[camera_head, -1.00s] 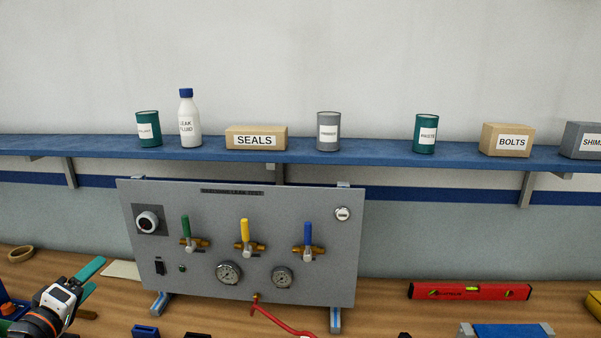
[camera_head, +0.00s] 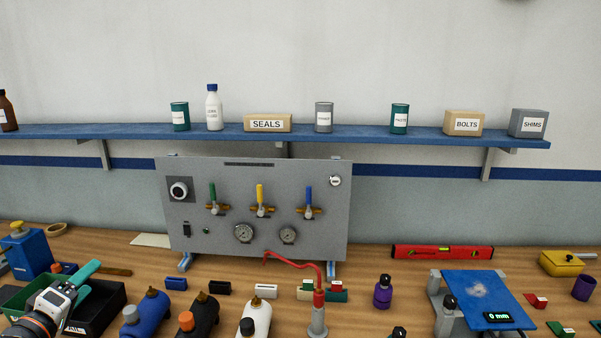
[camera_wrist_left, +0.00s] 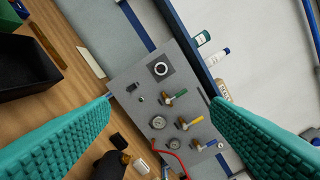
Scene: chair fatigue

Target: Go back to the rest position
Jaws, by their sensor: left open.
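My left gripper (camera_head: 84,281) shows at the lower left of the head view, above the workbench and beside a black bin. Its two teal fingers are apart, with nothing between them. In the left wrist view the fingers (camera_wrist_left: 160,115) frame the grey valve panel (camera_wrist_left: 185,110) some way beyond them. In the head view the panel (camera_head: 290,220) stands upright on the bench, with green, yellow and blue levers all pointing up. My right gripper does not show in either view.
The black bin (camera_head: 100,312) lies close by my left gripper. A blue-topped stand (camera_head: 480,295) is at the right. A red level (camera_head: 442,252) lies at the back. A blue shelf (camera_head: 350,134) runs above.

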